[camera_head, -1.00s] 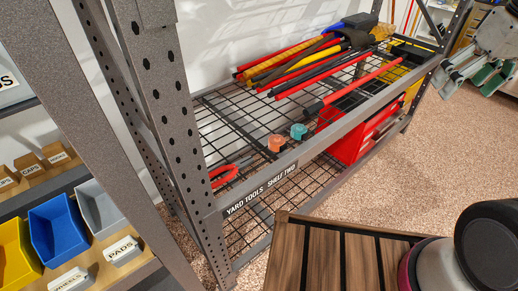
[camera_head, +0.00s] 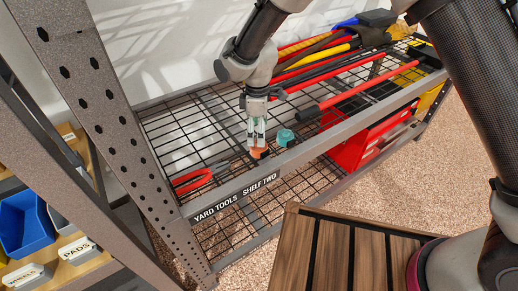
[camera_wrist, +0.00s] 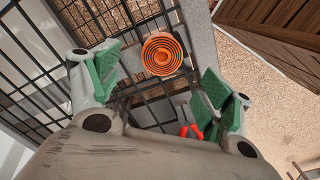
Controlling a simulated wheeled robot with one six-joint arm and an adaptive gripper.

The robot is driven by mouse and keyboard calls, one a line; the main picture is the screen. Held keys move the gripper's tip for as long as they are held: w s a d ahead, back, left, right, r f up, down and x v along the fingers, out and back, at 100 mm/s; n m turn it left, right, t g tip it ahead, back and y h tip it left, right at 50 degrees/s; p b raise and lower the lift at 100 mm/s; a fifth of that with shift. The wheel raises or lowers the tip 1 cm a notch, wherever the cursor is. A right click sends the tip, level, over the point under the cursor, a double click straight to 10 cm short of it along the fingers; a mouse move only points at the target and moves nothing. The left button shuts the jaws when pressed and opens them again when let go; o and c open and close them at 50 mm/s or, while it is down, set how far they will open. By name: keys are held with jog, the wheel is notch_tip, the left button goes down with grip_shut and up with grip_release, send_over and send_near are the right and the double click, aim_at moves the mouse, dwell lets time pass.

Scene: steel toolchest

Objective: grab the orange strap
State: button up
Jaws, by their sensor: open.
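The orange strap (camera_head: 260,153) is a rolled coil on the black wire shelf, close to its front rail. In the wrist view the strap (camera_wrist: 163,54) shows end-on as concentric rings, beyond the gap between the fingertips and nearer the top of the picture. My gripper (camera_head: 257,138) points down at the strap and partly covers it in the head view. In the wrist view my gripper (camera_wrist: 160,86) is open, with green-padded fingers spread apart and nothing between them. I cannot tell whether a fingertip touches the strap.
A teal coil (camera_head: 285,137) sits just right of the orange strap. A red-handled tool (camera_head: 192,179) lies to the left. Long-handled yard tools (camera_head: 335,70) lie behind and right. The front rail (camera_head: 300,150) runs close by. A red case (camera_head: 365,145) stands below. A wooden-slatted top (camera_head: 340,250) is in front.

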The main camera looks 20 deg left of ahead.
aim_at(259, 149)
notch_tip(259, 149, down, 7)
jog(key=shift+d, duration=0.15)
jog(key=c, duration=1.2)
jog(key=shift+o, duration=0.2)
jog(key=shift+r, duration=0.1)
